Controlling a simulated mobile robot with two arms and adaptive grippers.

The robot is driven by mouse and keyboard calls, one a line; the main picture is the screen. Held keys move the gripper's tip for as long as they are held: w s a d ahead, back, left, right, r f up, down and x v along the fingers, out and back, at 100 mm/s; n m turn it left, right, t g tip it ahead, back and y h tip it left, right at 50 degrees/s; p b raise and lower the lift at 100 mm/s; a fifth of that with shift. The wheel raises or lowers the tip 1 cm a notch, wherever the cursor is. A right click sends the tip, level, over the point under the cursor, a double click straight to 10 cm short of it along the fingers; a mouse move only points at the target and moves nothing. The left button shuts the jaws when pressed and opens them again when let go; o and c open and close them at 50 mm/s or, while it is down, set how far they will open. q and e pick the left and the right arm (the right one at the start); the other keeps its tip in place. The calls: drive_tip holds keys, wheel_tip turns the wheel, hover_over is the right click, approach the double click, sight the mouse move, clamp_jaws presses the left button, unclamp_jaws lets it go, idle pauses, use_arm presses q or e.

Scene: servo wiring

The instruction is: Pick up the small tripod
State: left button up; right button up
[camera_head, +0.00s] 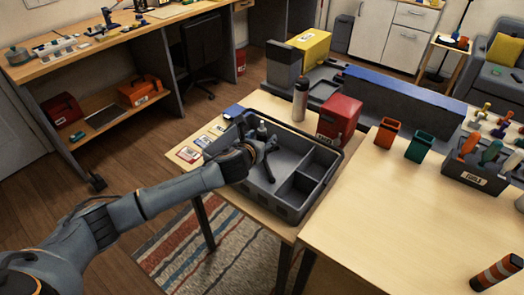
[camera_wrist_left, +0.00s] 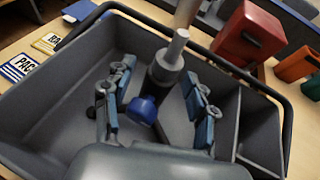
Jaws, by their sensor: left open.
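The small tripod (camera_wrist_left: 168,68) stands in the grey divided tray (camera_wrist_left: 60,88), its grey post upright with a blue knob low on it. In the head view its top (camera_head: 261,130) shows just beyond my left gripper (camera_head: 259,153), and the tray (camera_head: 290,208) is below. In the left wrist view my left gripper (camera_wrist_left: 157,112) is open, with one finger on each side of the tripod. I see no clear contact between the fingers and the post. The tripod's lower part is partly hidden by the gripper. My right gripper is not in view.
Cards (camera_head: 188,154) lie left of the tray. A bottle (camera_head: 300,99) and a red box (camera_head: 339,118) stand behind it. Orange (camera_head: 387,134) and green (camera_head: 420,147) cups and a tool holder (camera_head: 472,178) are to the right. The front right tabletop (camera_head: 385,225) is mostly clear.

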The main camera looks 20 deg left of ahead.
use_arm(q)
drive_tip(key=shift+w+f, duration=0.15)
drive_tip(key=shift+w, duration=0.25)
clamp_jaws()
